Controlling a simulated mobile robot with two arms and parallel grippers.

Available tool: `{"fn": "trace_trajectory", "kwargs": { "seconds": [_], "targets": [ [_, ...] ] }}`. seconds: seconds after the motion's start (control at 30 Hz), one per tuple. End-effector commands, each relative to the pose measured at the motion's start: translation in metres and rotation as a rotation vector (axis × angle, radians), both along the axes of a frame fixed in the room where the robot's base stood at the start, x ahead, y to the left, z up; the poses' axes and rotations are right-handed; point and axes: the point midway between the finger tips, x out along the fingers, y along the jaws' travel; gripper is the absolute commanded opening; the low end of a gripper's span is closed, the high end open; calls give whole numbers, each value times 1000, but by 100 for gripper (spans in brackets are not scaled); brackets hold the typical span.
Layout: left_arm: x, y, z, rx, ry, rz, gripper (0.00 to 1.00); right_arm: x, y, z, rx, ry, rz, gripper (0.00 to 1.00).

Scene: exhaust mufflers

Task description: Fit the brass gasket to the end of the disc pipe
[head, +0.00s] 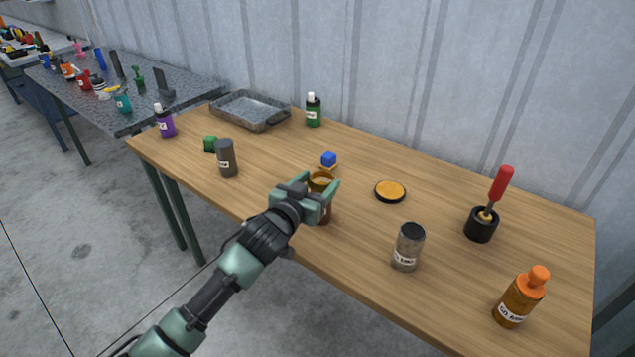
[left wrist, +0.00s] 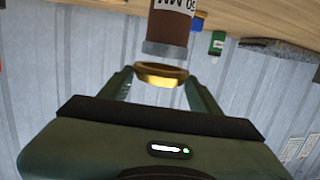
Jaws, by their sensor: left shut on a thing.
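My left gripper (head: 322,190) is shut on the brass gasket (head: 321,178), a gold ring. The gasket also shows between the fingers in the left wrist view (left wrist: 161,74). A brown pipe (head: 327,214) stands upright on the table just below the gripper, partly hidden by it. In the left wrist view the brown pipe (left wrist: 169,25) has a white label and a grey end, and that end faces the gasket very closely. I cannot tell whether they touch. No disc mark is readable on the pipe. My right gripper is not in view.
A dark pipe (head: 227,158) and a grey pipe (head: 409,248) stand on the wooden table. A blue block (head: 328,158) sits behind the gripper. A black-rimmed yellow disc (head: 390,191), a red-handled tool (head: 501,184), an orange-capped bottle (head: 519,300) and a metal tray (head: 250,110) stand around.

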Motion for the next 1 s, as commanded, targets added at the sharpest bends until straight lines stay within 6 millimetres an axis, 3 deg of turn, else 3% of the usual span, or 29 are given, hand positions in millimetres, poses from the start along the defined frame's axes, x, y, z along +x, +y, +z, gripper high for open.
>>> {"fn": "trace_trajectory", "kwargs": {
  "seconds": [1.0],
  "targets": [
    [0, 0, -18, 1, 2, 0, 22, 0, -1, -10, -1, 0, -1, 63]
  ]
}}
